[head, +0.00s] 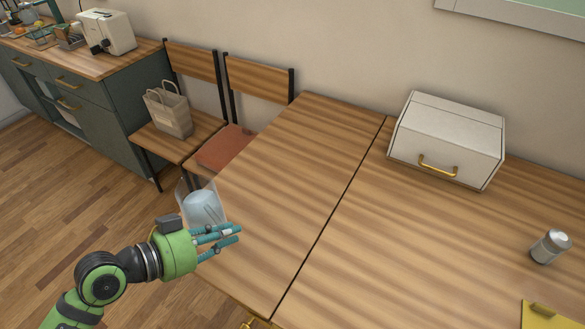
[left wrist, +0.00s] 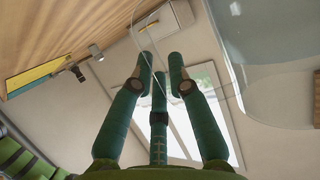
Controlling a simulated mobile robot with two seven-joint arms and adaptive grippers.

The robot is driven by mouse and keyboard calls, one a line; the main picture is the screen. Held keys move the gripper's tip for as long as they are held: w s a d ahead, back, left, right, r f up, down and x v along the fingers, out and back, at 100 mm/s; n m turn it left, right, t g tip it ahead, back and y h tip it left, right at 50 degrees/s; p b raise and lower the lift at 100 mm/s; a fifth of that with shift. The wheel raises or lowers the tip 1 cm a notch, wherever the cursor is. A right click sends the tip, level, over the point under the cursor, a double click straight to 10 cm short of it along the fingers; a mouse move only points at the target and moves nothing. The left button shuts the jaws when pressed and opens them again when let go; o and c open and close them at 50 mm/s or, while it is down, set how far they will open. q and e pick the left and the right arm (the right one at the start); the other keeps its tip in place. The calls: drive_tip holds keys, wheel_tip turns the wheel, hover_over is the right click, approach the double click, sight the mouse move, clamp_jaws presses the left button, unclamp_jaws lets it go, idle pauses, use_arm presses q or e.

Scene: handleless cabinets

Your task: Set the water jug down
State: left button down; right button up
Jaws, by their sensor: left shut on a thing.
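The water jug (head: 203,207) is clear, with pale bluish water in it. In the head view it shows at the table's left edge, just behind my left gripper (head: 220,240). In the left wrist view the clear jug (left wrist: 275,60) fills the upper right, and its thin handle runs by the teal fingers of my left gripper (left wrist: 160,75). The gripper is shut on the jug. The fingers hide part of the jug's lower side in the head view, and I cannot tell whether its base touches anything. My right gripper is not in view.
The wooden table (head: 285,190) is bare at its left and middle. A white bread box (head: 448,140), a metal shaker (head: 549,246) and a yellow item (head: 550,314) are on its right part. Two chairs stand beyond its left edge, one holding a paper bag (head: 168,110).

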use_arm(q)
drive_tip(key=w+d+r+b, duration=0.2)
drive_tip(key=d, duration=0.8)
drive_tip(key=w+d+r+b, duration=0.1)
drive_tip(key=w+d+r, duration=0.15)
drive_tip(key=d, duration=0.75)
drive_tip(key=shift+m, duration=0.3)
drive_tip(key=shift+w+a+f+b, duration=0.4)
drive_tip(key=shift+w+a+f, duration=0.3)
drive_tip(key=shift+a+f, duration=1.1)
drive_tip(key=shift+w+a+f+b, duration=0.4)
drive_tip(key=shift+w+a+f, duration=0.35)
drive_tip(key=shift+a+f, duration=1)
drive_tip(key=shift+w+a+f+b, duration=0.4)
drive_tip(key=shift+w+a+f, duration=0.3)
drive_tip(key=shift+a+f, duration=1.05)
drive_tip(key=shift+r, duration=0.1)
drive_tip(key=c, duration=1.3)
unclamp_jaws()
drive_tip(key=shift+f+g, duration=0.3)
drive_tip(key=shift+o, duration=0.6)
drive_tip(key=shift+s, duration=0.15)
